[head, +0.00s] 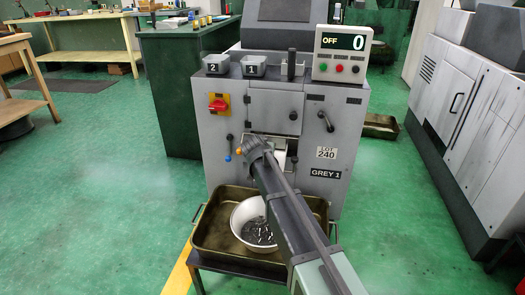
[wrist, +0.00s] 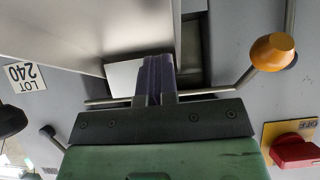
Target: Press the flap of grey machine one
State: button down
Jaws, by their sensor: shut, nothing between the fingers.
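Grey machine one (head: 230,135) stands ahead, labelled GREY 1, and its display (head: 343,41) reads OFF and 0. In the wrist view, which is upside down, a small pale plate (wrist: 122,76), which looks like the flap, sits at a dark opening in the machine front. My gripper (wrist: 157,62) is shut and empty, its fingers overlapping the plate's edge and the opening. I cannot tell whether they touch the plate. In the head view my own arm hides the fingers and much of the opening. A large pale panel (wrist: 90,25) lies close beside the fingers.
A lever with an orange knob (wrist: 272,52) is near the gripper, and a red switch (wrist: 296,150) is beyond it. Below the opening, a white bowl (head: 240,212) with dark metal parts sits in a tray (head: 207,232).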

jog(key=s+a, duration=0.3)
jog(key=s, duration=1)
jog(key=shift+s+a, duration=0.25)
jog(key=shift+s, duration=0.05)
jog(key=s+d+f+n+g+y+p, duration=0.15)
jog(key=s+d+g, duration=0.45)
jog(key=s, duration=0.6)
jog(key=s+d+f+n+g+y+p, duration=0.1)
jog(key=s+d+f+n+g+p, duration=0.3)
jog(key=s+d, duration=0.6)
notch_tip(320, 180, up, 40)
jog(key=s+m+p, duration=0.1)
jog(key=m+p, duration=0.1)
jog(key=p, duration=3.4)
jog(key=shift+s+a+m+g+p, duration=0.15)
jog(key=shift+s+m+g+p, duration=0.15)
jog(key=shift+m, duration=0.05)
